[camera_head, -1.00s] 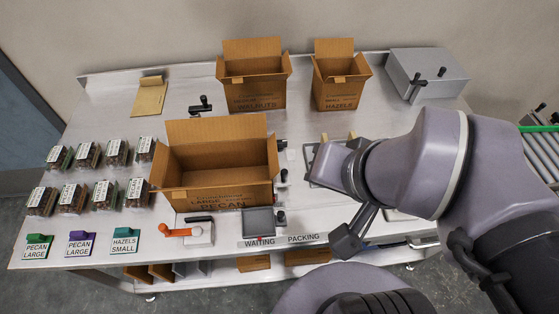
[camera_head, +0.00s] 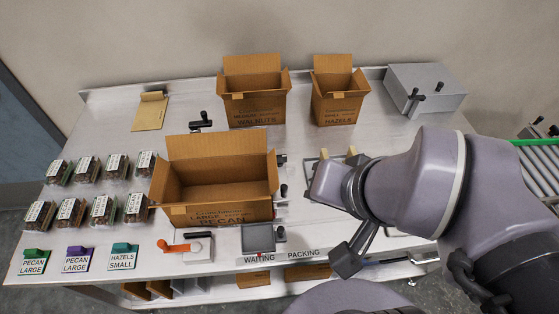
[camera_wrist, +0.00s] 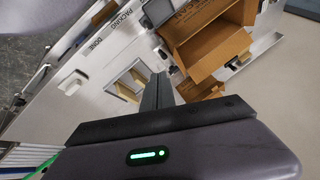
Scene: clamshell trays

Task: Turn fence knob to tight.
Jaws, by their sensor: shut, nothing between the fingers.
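Small black knobs stand on the bench just right of the large pecan carton: one by its upper right edge (camera_head: 281,160), one by its lower right edge (camera_head: 284,191), and one beside the grey waiting pad (camera_head: 279,233). I cannot tell which is the fence knob, or its setting. My gripper (camera_wrist: 157,88) shows in the wrist view, its dark fingers together and empty, pointing over the bench near a framed opening. In the head view my wrist hides the fingers; it hangs right of the carton, apart from the knobs.
The open pecan carton (camera_head: 218,213) stands mid-bench, with walnuts (camera_head: 255,110) and hazels (camera_head: 338,105) cartons behind. Several filled clamshells (camera_head: 102,208) stand left. An orange-handled device (camera_head: 198,248) sits at the front. A grey box (camera_head: 428,85) with black handles is back right.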

